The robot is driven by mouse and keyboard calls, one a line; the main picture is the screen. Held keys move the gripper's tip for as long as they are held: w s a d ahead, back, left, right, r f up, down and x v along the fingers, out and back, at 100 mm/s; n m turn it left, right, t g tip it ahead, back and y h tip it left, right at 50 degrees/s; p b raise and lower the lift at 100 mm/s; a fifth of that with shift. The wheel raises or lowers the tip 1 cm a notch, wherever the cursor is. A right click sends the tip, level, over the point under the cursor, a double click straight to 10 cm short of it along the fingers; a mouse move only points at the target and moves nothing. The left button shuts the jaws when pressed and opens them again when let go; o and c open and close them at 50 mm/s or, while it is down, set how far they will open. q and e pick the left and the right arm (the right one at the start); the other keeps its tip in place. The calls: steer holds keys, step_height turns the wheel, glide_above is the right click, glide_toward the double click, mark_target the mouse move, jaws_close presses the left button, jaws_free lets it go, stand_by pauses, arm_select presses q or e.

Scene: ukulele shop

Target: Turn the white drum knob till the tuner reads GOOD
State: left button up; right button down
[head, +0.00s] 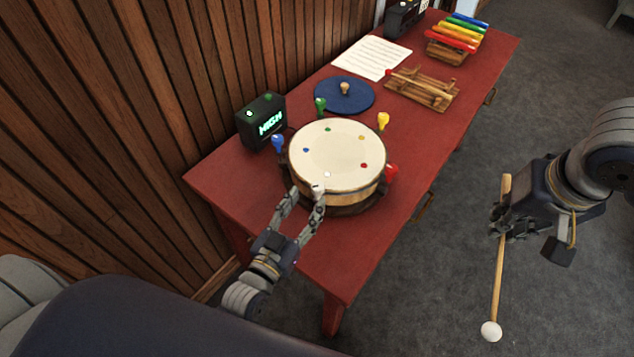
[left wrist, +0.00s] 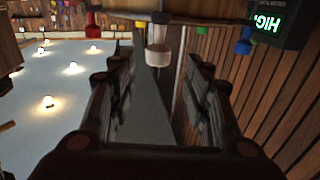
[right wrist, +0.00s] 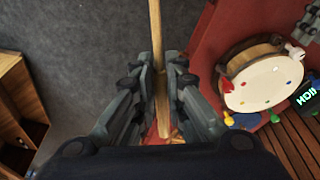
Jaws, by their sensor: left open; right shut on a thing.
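The drum (head: 337,158) sits on the red table with coloured knobs around its rim. Its white knob (head: 318,188) is at the near side, by the fingertips of my left gripper (head: 302,200). In the left wrist view the white knob (left wrist: 158,50) shows ahead, in line with the gap between the open fingers; I cannot tell whether they touch it. The tuner (head: 262,122) stands behind the drum and reads HIGH in green. My right gripper (head: 502,218) is shut on the wooden handle of a white-headed mallet (head: 498,275), held off the table's right side.
A blue knob (head: 278,143), green knob (head: 320,104), yellow knob (head: 383,121) and red knob (head: 391,171) surround the drum. A wooden wall borders the table's left.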

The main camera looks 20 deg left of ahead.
mark_target(315, 191)
arm_select(q)
steer(key=w, duration=0.3)
steer(key=w+d, duration=0.1)
steer(key=w, duration=0.2)
steer(key=shift+w+d+p, duration=0.15)
steer(key=shift+w+p, duration=0.05)
steer(key=shift+p, duration=0.2)
steer(key=c, duration=1.1)
